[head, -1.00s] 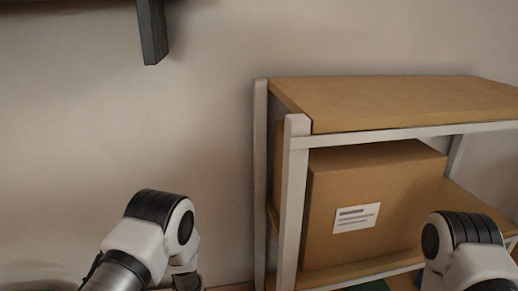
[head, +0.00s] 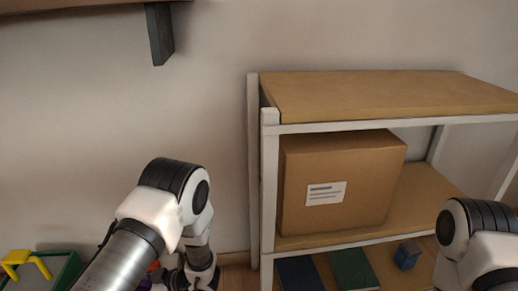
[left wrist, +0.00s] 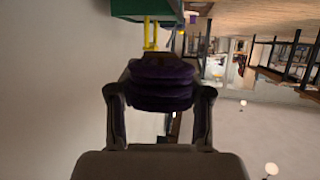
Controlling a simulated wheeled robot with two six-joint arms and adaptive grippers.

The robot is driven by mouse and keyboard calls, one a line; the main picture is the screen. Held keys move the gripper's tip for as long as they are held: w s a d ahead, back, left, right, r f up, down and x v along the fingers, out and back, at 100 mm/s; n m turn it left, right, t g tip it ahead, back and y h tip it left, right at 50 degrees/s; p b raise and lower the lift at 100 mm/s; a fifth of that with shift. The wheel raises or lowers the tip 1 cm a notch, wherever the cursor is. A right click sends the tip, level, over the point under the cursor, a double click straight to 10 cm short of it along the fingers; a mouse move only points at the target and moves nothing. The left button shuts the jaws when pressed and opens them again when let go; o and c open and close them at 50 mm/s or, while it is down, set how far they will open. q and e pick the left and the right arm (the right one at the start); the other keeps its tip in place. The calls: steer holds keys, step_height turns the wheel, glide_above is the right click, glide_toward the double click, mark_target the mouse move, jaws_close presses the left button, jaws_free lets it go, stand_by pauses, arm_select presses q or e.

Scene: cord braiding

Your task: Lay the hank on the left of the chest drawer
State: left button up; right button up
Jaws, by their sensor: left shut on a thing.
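My left gripper (left wrist: 161,108) is shut on a dark purple bundle, the hank (left wrist: 162,82), and holds it between its two fingers in the left wrist view. In the head view only a scrap of purple shows low beside my left arm, and the fingers cannot be made out. A green-walled thing (head: 62,272) with a yellow handle (head: 20,262) stands at the lower left in the head view. It also shows beyond the hank in the left wrist view (left wrist: 140,9). I cannot tell whether it is the chest drawer. My right gripper is out of view.
A shelf unit (head: 390,95) with white posts stands right of centre. It holds a cardboard box (head: 340,185), with dark blue and green flat items (head: 352,268) and a small blue block (head: 407,256) lower down. A dark bracket (head: 160,35) hangs at the upper left.

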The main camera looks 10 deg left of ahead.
arm_select(q)
steer(key=w+d+r+m+t+h+p, duration=0.3)
steer(key=w+d+r+m+t+p, duration=0.15)
steer(key=r+p, duration=0.8)
steer(key=w+d+r+m+t+h+p, duration=0.25)
steer(key=w+r+m+t+p, duration=0.2)
steer(key=r+p, duration=0.85)
steer(key=w+d+r+m+t+h+p, duration=0.2)
steer(key=w+d+r+m+t+p, duration=0.45)
steer(key=r, duration=1.05)
steer(key=s+d+r+m+h+p, duration=0.25)
steer(key=d+r+h+p, duration=0.3)
steer(key=r+p, duration=0.45)
steer(key=s+f, duration=0.3)
steer(key=s, duration=0.5)
steer(key=shift+s+d+f+m+g, duration=0.2)
steer(key=shift+d+m+g, duration=0.15)
steer(key=shift+m+g, duration=0.1)
